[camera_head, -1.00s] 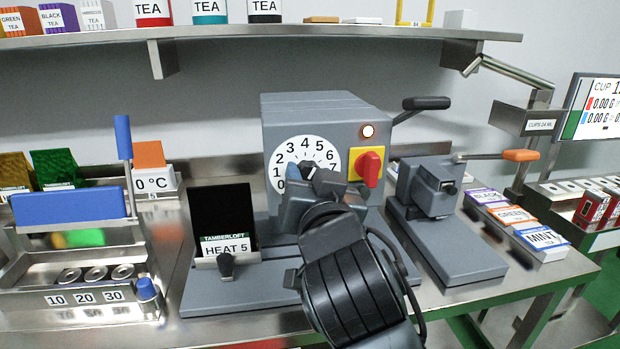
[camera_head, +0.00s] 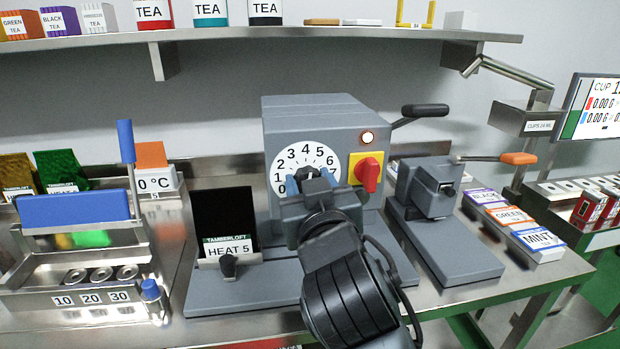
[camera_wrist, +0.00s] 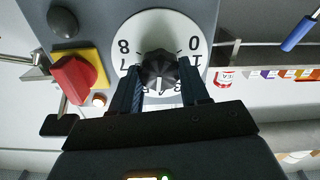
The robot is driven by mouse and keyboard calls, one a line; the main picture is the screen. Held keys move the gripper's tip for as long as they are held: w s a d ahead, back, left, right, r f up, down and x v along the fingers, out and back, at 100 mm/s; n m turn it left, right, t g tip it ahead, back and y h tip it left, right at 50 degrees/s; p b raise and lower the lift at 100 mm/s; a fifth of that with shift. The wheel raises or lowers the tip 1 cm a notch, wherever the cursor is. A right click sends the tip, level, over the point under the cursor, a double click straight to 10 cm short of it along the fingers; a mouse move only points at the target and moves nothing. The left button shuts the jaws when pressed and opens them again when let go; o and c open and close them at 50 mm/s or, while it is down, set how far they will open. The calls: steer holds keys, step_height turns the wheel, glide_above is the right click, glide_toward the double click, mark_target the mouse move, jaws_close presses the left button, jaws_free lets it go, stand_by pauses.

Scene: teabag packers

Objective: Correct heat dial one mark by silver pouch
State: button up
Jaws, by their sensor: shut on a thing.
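The heat dial is a white disc (camera_head: 303,153) with numbers, on the front of a grey machine (camera_head: 345,110). Its black knob (camera_wrist: 160,72) shows in the wrist view, with a white pointer line on it. My gripper (camera_head: 313,174) is at the dial, with its fingers on both sides of the knob, shut on it. The gripper hides the lower part of the dial in the head view. In the wrist view the pointer aims toward the numbers that my gripper partly covers.
A red switch on a yellow plate (camera_head: 366,170) and a lit lamp (camera_head: 367,137) sit right of the dial. A black lever (camera_head: 425,110) sticks out at the machine's right. A smaller grey press (camera_head: 432,188) with an orange handle stands further right.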

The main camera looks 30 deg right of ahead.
steer(key=shift+n, duration=0.6)
steer(key=shift+p, duration=0.3)
steer(key=o, duration=1.1)
steer(key=shift+c, duration=0.2)
steer(key=shift+s, duration=0.1)
steer(key=b+v, duration=0.2)
steer(key=v, duration=0.5)
steer(key=shift+s, duration=0.25)
steer(key=shift+a, duration=0.1)
